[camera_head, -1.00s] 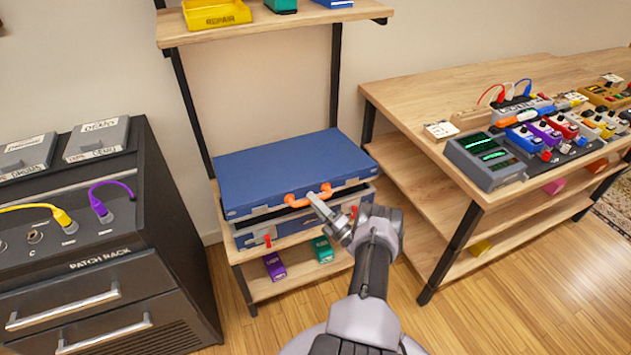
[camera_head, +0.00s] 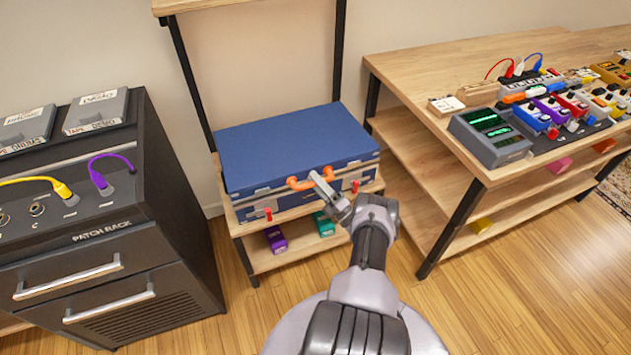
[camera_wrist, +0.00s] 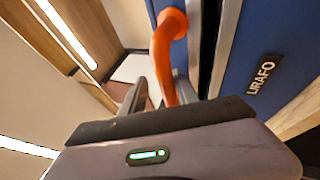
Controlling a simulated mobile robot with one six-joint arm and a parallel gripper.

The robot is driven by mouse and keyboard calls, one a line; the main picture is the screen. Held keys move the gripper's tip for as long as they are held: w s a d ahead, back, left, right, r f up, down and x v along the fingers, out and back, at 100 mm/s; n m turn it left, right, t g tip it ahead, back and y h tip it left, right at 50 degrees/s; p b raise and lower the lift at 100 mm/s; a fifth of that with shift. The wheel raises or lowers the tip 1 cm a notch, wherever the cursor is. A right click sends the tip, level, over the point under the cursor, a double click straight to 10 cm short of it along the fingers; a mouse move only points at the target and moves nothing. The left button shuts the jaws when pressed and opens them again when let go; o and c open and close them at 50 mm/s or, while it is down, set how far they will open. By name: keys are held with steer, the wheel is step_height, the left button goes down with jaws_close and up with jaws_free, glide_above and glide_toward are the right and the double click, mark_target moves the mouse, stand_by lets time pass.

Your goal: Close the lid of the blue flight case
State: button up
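The blue flight case (camera_head: 297,150) lies flat on a low wooden shelf in the head view. Its lid is down, and its front edge lies along the case body with no wide gap showing. An orange handle (camera_head: 310,180) stands out from the front, between two red latches. My gripper (camera_head: 326,183) is at the right end of this handle. In the wrist view, the orange handle (camera_wrist: 164,62) runs between the fingers of my gripper (camera_wrist: 161,85), which appear closed on it. The case's blue side (camera_wrist: 270,50) with a dark label is close on the right.
Purple (camera_head: 276,239) and green (camera_head: 324,223) pedals sit on the shelf below. A dark patch rack (camera_head: 110,237) stands left. A wooden bench (camera_head: 412,85) with several pedals stands right. Open floor lies in front.

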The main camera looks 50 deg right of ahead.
stand_by(0.3)
steer(key=v, duration=1.2)
